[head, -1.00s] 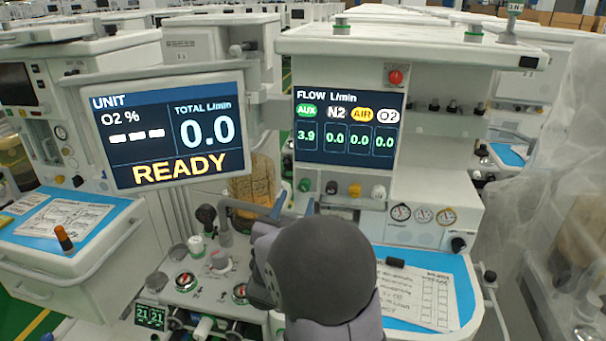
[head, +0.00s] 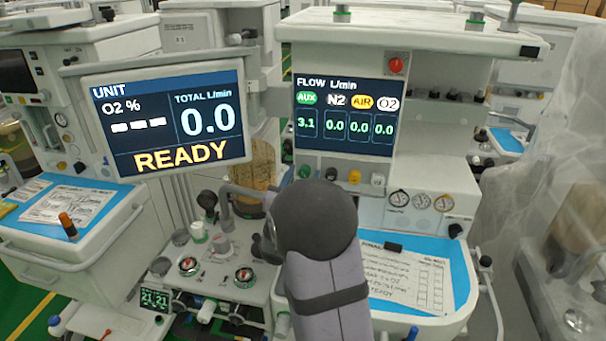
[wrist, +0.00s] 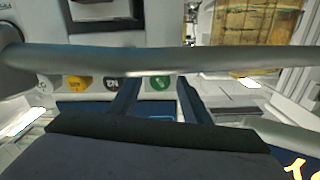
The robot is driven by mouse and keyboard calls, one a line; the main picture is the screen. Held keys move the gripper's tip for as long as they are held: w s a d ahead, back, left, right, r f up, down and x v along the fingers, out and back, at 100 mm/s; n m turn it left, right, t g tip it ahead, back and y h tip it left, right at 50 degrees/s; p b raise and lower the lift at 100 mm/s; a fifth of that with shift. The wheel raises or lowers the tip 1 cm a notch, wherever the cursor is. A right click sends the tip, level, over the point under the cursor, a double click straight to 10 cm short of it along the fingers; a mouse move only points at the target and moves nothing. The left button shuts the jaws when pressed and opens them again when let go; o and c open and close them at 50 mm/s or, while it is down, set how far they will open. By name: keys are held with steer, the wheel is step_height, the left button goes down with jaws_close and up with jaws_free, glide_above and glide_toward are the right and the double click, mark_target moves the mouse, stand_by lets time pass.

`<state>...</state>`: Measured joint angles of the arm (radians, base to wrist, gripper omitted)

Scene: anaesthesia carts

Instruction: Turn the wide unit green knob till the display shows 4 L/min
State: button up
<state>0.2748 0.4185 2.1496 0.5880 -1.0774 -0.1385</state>
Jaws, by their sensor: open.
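The green knob (head: 304,171) is at the left end of a row of knobs under the flow display (head: 349,117) in the head view. The display's green AUX column reads 3.1; N2, AIR and O2 read 0.0. In the wrist view the green knob (wrist: 160,83) lies between the two dark fingers of my gripper (wrist: 156,92), which is open. Whether either finger touches the knob I cannot tell. In the head view my arm's rounded wrist hides the gripper.
Black (head: 330,173), yellow (head: 354,176) and white (head: 377,180) knobs sit close to the right of the green one. A grey bar (wrist: 220,61) crosses the wrist view. The UNIT screen (head: 167,122) reads READY and 0.0 total.

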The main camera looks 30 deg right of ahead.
steer(key=shift+w, duration=0.1)
steer(key=c, duration=1)
steer(key=shift+c, duration=0.2)
steer(key=shift+n, duration=0.4)
steer(key=n+p, duration=0.1)
steer(key=n, duration=0.3)
steer(key=n+p, duration=0.2)
steer(key=n, duration=0.4)
steer(key=shift+f, duration=0.1)
steer(key=o, duration=1)
